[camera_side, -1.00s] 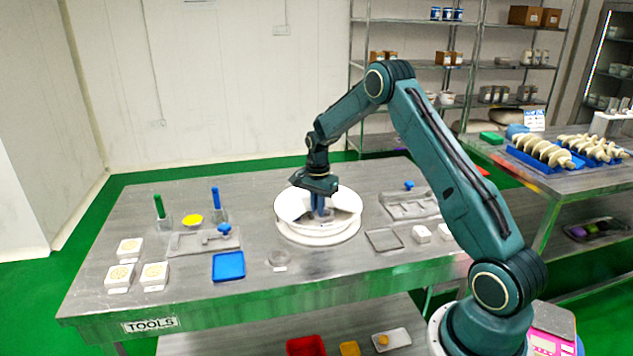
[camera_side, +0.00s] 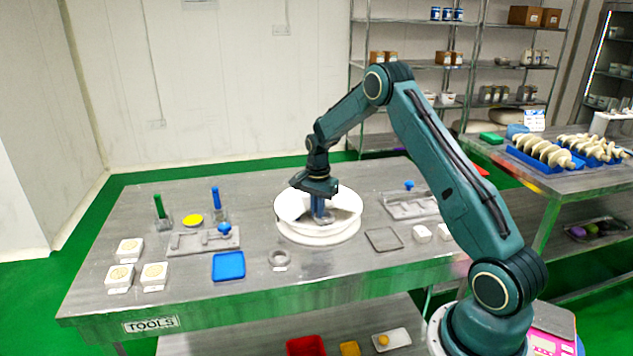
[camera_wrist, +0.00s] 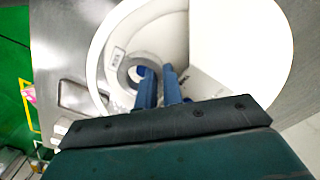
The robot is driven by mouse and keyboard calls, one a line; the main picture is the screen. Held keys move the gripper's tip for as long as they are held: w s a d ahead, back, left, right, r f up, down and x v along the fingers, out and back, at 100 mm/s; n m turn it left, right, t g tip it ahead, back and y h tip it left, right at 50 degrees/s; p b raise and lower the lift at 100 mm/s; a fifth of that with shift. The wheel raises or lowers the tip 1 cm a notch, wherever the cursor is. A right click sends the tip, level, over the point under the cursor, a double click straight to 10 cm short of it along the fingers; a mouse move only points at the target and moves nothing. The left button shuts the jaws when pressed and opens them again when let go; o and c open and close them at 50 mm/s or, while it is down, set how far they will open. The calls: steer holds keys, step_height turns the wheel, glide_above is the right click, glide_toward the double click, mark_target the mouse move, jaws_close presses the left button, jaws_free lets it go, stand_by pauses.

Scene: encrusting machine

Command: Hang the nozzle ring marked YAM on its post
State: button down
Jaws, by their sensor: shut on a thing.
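My gripper (camera_side: 318,216) points down into a round white tub (camera_side: 292,234) with dividers, its blue fingers close together. In the wrist view the fingers (camera_wrist: 160,72) reach to a grey ring (camera_wrist: 124,74) inside one compartment. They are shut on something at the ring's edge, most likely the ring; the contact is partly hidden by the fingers. A small white tag (camera_wrist: 117,54) lies beside the ring, its lettering too small to read. Another grey ring (camera_side: 272,257) lies on the table left of the tub, with a small label in front. I cannot make out YAM or a clear post.
Left of the tub are a blue tray (camera_side: 229,266), a grey fixture (camera_side: 190,243) with a blue knob, and upright green and blue tools. The tub's rim and dividers surround my fingers.

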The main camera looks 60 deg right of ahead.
steer(key=shift+f, duration=1.35)
stand_by(1.0)
steer(key=c, duration=1.5)
jaws_free()
steer(key=c, duration=0.3)
steer(key=shift+o, duration=0.3)
steer(key=shift+w+r, duration=0.1)
steer(key=shift+o, duration=1)
steer(key=shift+d+r, duration=0.15)
steer(key=shift+r, duration=3.8)
